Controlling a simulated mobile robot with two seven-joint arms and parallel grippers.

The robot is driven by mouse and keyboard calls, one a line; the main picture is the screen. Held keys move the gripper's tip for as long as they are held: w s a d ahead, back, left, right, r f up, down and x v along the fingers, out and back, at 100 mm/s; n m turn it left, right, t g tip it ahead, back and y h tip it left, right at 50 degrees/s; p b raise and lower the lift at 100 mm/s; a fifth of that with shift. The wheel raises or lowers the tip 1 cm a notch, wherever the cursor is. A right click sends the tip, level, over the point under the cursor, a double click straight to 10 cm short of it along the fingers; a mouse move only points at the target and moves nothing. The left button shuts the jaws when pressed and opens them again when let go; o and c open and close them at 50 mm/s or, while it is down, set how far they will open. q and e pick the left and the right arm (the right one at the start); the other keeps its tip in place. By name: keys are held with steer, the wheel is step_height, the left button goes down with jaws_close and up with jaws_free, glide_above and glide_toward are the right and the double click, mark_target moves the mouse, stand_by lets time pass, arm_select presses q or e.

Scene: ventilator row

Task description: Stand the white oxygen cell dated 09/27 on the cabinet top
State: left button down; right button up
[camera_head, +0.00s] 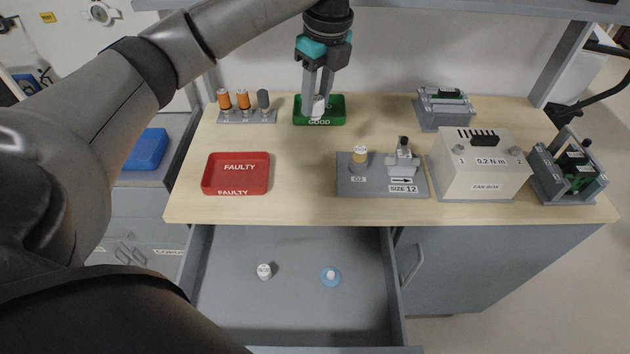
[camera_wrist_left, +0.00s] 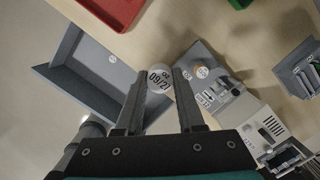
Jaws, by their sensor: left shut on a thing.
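My left gripper (camera_head: 318,108) is shut on a white oxygen cell (camera_head: 319,103). The cell's round top, marked O2 09/27, faces the camera in the left wrist view (camera_wrist_left: 160,77), between the two fingers (camera_wrist_left: 160,95). In the head view the held cell overlaps the green GOOD tray (camera_head: 335,122); its height above the cabinet top (camera_head: 300,170) is hard to tell. Another white cell (camera_head: 264,271) stands in the open drawer (camera_head: 225,315), its date too small to read. My right gripper is not in view.
A red FAULTY tray (camera_head: 236,190) is at the left. A rack (camera_head: 247,117) with orange and dark cells stands behind it. A grey fixture (camera_head: 382,188), a white meter box (camera_head: 482,165) and frames fill the right. A blue disc (camera_head: 331,285) lies in the drawer. The middle top is clear.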

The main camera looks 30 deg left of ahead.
arm_select(q)
step_height(320, 180, down, 20)
steer(key=b, duration=0.3)
stand_by(0.3)
steer(key=c, duration=0.5)
jaws_free()
steer(key=r, duration=0.4)
steer(key=d+r+p, duration=0.1)
steer(key=r, duration=0.3)
steer(key=r+p, duration=0.1)
steer(key=r, duration=0.3)
steer(key=shift+s+d, duration=0.2)
steer(key=shift+d, duration=0.2)
